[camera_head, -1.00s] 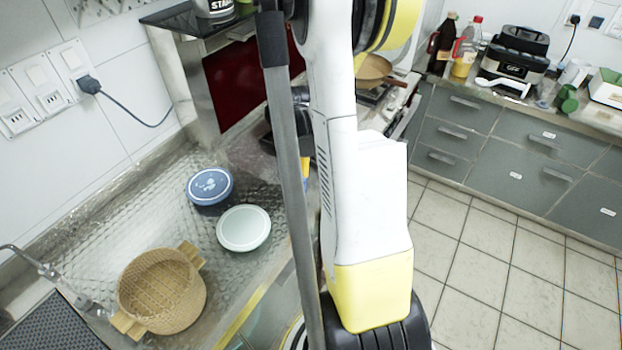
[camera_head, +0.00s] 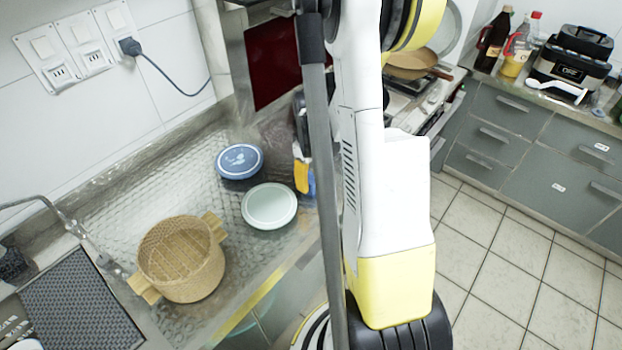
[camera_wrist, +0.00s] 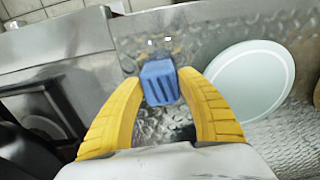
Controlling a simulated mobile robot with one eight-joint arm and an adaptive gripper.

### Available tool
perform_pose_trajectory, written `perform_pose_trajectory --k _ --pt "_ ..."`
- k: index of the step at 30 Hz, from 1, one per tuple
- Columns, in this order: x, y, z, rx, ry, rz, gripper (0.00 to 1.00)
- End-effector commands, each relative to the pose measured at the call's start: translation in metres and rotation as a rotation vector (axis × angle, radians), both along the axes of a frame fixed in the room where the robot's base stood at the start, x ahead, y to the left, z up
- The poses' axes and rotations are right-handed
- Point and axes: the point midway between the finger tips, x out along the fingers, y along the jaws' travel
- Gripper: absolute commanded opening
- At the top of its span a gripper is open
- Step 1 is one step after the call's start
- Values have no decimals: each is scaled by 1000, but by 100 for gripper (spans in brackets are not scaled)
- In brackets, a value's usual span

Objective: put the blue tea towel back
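My gripper (camera_wrist: 160,80) has its two yellow fingers closed against the sides of a small, folded, ribbed blue thing (camera_wrist: 160,83), which looks like the blue tea towel. In the wrist view it sits between the fingertips, above the textured metal counter. In the head view the blue thing (camera_head: 311,184) shows only as a small patch beside a yellow finger, right of the pale plate. My arm hides much of that area.
A pale round plate (camera_head: 269,206), a blue round dish (camera_head: 240,161) and a wicker basket (camera_head: 182,262) stand on the counter (camera_head: 110,205). A dark ridged mat (camera_head: 80,305) lies lower left. A pan (camera_head: 410,68) is on the hob behind my arm. Tiled floor at right is clear.

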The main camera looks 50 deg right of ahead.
Motion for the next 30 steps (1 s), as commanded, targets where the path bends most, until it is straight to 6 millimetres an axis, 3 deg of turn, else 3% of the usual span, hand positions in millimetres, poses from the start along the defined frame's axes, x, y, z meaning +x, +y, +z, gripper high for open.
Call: perform_pose_trajectory --k 12,24,30 --pt "0 0 2 0 0 0 57" --pt "4 -2 84 0 0 0 57" --pt "4 -2 106 0 0 0 57"
